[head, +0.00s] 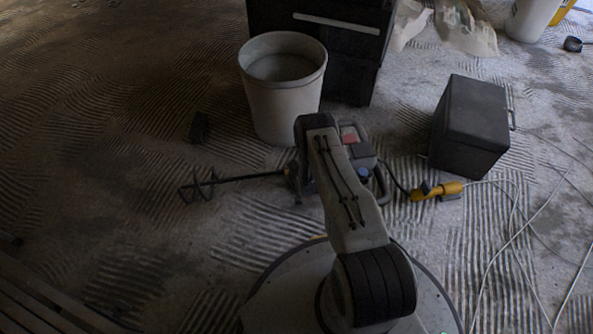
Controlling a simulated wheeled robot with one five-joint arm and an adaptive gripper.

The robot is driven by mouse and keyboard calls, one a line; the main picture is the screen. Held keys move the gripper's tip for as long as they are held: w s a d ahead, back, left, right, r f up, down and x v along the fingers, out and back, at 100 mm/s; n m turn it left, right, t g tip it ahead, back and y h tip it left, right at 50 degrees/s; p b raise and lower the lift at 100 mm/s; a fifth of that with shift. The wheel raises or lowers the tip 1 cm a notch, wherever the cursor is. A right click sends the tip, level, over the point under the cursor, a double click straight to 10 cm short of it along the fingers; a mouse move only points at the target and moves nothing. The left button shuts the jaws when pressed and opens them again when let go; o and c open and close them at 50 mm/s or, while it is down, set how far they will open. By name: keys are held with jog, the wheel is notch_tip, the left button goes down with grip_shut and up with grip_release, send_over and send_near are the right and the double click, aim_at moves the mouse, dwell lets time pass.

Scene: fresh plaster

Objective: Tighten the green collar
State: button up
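No green collar shows in the head view. A power mixer (360,158) lies on the floor, partly hidden behind my arm. Its dark shaft (245,179) runs left to a spiral paddle (203,187). The place where the shaft meets the mixer body is dark and too small to make out. My arm reaches up the middle of the picture, in front of the mixer. My gripper is not visible.
A pale bucket (283,118) stands behind the mixer, before a black cabinet (345,75). A dark box (470,125) stands to the right. A yellow connector (437,191) and loose cables (520,225) lie at right. Slats (45,300) lie lower left. The left floor is mostly clear.

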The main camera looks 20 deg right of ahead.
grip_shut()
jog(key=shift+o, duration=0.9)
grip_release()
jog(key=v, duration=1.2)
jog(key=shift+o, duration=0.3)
